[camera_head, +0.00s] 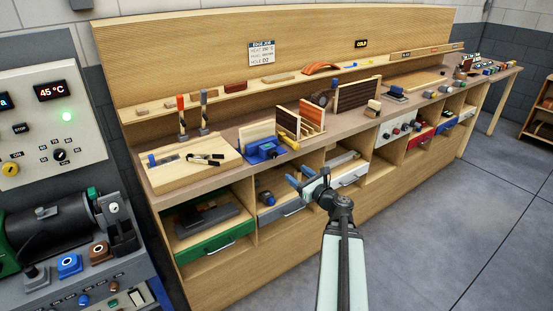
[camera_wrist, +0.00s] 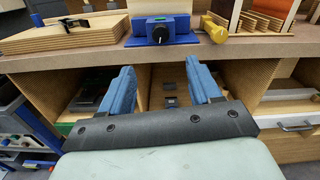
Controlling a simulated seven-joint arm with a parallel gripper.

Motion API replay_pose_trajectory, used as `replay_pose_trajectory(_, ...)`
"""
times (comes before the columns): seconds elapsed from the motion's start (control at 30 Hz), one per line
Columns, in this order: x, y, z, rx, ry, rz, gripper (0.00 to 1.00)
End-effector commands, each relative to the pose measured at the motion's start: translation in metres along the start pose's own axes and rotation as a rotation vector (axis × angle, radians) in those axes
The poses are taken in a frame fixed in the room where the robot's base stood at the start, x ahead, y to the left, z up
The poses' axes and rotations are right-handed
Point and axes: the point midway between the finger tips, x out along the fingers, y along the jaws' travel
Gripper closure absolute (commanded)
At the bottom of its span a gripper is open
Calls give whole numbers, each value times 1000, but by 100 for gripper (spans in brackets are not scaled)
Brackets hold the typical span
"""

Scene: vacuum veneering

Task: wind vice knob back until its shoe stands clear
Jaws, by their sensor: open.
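A blue vice (camera_head: 259,153) stands at the front edge of the bench. In the wrist view the blue vice (camera_wrist: 186,27) is at top centre, with a dark round knob (camera_wrist: 160,35) on its front. A yellow round part with a dark centre (camera_wrist: 219,34) is just right of it; I cannot tell whether it belongs to the vice. The vice's shoe cannot be made out. My gripper (camera_head: 300,176) is open and empty, with two blue fingers spread apart. It is in front of the bench, below the vice and apart from it; the wrist view shows both fingers (camera_wrist: 162,82).
The bench top (camera_head: 225,133) overhangs open cubbies and drawers, including a green drawer (camera_head: 217,240). A wooden board (camera_head: 185,175) with tools lies left of the vice. Upright wooden panels (camera_head: 312,116) stand right of it. The floor (camera_head: 430,200) in front is clear.

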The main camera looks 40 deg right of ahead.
Motion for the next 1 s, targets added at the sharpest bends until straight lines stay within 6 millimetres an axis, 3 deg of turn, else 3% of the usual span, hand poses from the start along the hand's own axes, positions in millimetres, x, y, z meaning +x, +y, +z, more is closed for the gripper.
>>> replay_pose_trajectory(0.37, 13, -2, -1, 128, 3, -4, 37)
replay_pose_trajectory(1.0, 117, -2, -2, 124, 4, -3, 37)
